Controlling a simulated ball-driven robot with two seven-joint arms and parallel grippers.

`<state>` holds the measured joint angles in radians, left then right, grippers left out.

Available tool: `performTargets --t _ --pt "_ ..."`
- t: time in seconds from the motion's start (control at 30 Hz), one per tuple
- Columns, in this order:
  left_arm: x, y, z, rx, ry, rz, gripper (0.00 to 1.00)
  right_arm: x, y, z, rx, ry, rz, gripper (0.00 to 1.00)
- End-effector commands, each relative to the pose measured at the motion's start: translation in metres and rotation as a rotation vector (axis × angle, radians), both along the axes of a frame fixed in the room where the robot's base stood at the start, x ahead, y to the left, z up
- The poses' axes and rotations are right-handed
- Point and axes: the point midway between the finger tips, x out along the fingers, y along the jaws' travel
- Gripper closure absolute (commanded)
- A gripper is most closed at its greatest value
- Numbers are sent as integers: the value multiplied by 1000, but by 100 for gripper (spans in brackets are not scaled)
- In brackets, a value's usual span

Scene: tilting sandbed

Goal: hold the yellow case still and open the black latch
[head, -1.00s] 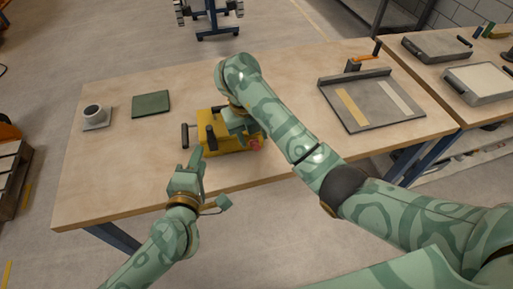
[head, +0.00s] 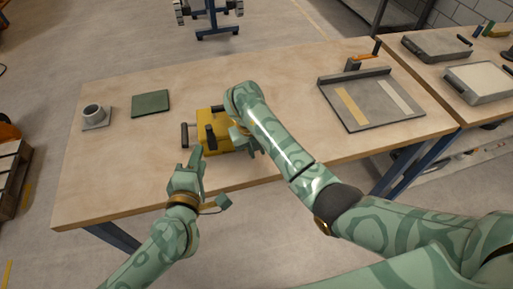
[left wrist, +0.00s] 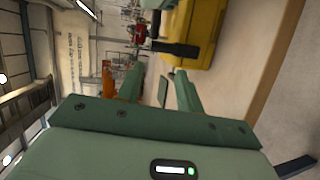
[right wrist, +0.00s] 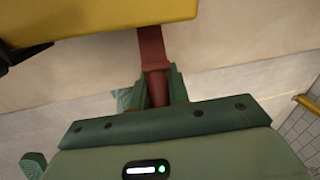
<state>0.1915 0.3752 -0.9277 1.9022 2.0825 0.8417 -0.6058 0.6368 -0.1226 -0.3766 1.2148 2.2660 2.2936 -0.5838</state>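The yellow case (head: 215,120) sits on the wooden table near its front edge, partly hidden by my right arm. Black bar-like parts (head: 210,134) stick out from it; I cannot tell which is the latch. My left gripper (head: 197,152) is open and empty just in front of the case's left corner. In the left wrist view the case (left wrist: 208,30) and a black bar (left wrist: 172,48) lie beyond its fingers. My right gripper (right wrist: 158,82) has its fingers closely around a red handle (right wrist: 152,50) beside the case (right wrist: 100,15); the head view mostly hides this.
A grey cup on a plate (head: 95,117) and a dark green pad (head: 151,103) lie on the left of the table. A grey tray with strips (head: 365,117) stands on the right. The table front left of the case is clear.

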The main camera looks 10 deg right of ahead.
Motion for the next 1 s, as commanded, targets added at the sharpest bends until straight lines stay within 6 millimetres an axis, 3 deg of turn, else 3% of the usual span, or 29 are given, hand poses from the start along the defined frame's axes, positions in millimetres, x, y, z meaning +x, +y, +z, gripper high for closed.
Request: performTargets --t 0.03,0.13,0.27,0.4,0.5,0.63,0.73,0.83,1.0 --pt "0 0 0 0 0 0 72 0 0 0 0 0 0 100" --pt "6 0 7 1 -19 1 100 0 0 0 0 0 0 100" --pt "40 11 32 70 -118 5 100 0 0 0 0 0 0 100" --pt "93 46 59 316 -396 69 100 0 0 1 0 -1 0 100" --pt "117 65 79 365 -581 79 100 0 0 1 0 -1 0 100" --pt "134 76 96 370 -771 -5 100 0 0 1 0 -1 0 100" --pt "140 79 95 349 -852 -142 100 0 0 0 0 -1 0 100" --pt "141 79 80 317 -849 -310 100 0 0 0 0 -1 0 100" --pt "134 85 31 237 -662 -580 100 0 0 0 0 -1 0 100"
